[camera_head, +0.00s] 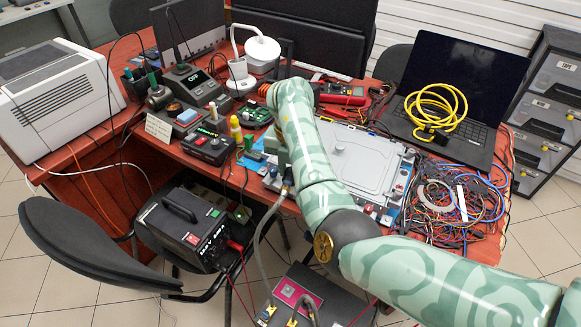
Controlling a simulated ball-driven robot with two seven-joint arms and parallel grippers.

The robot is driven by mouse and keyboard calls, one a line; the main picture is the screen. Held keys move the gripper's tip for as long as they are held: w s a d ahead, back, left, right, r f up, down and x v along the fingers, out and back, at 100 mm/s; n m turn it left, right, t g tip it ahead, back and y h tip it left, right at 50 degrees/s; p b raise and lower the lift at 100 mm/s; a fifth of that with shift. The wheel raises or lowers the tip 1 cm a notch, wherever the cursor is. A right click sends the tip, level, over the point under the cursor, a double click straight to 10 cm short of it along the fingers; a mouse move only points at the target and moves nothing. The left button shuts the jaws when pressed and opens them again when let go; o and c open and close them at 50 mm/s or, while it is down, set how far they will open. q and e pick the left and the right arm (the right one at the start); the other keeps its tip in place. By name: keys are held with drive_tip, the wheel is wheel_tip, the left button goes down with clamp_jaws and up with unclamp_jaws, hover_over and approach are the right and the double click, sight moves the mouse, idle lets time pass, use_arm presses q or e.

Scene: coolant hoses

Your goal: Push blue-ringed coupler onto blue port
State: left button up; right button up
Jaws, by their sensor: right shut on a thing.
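My right arm comes in from the lower right and reaches over the workbench. Its gripper (281,165) points down at the near left edge of a grey metal plate (345,160). The gripper is shut on the end of a grey hose, at the coupler (285,187). The hose (259,238) hangs from there over the bench's front edge. No blue ring can be made out on the coupler. The blue port cannot be made out, and I cannot tell whether the coupler touches one. My left gripper is not in view.
A dark box with a magenta panel (290,293) stands below, with hose ends at it. A black power supply (188,230) and chair (85,245) are at left. Tangled wires (455,205) and a laptop (445,75) lie right of the plate. The bench is crowded.

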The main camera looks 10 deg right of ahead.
drive_tip(key=shift+f, duration=0.1)
drive_tip(key=shift+f, duration=0.25)
drive_tip(key=shift+f+b, duration=0.35)
drive_tip(key=shift+f, duration=0.05)
idle(2.2)
drive_tip(key=o, duration=1.3)
drive_tip(key=shift+r, duration=0.15)
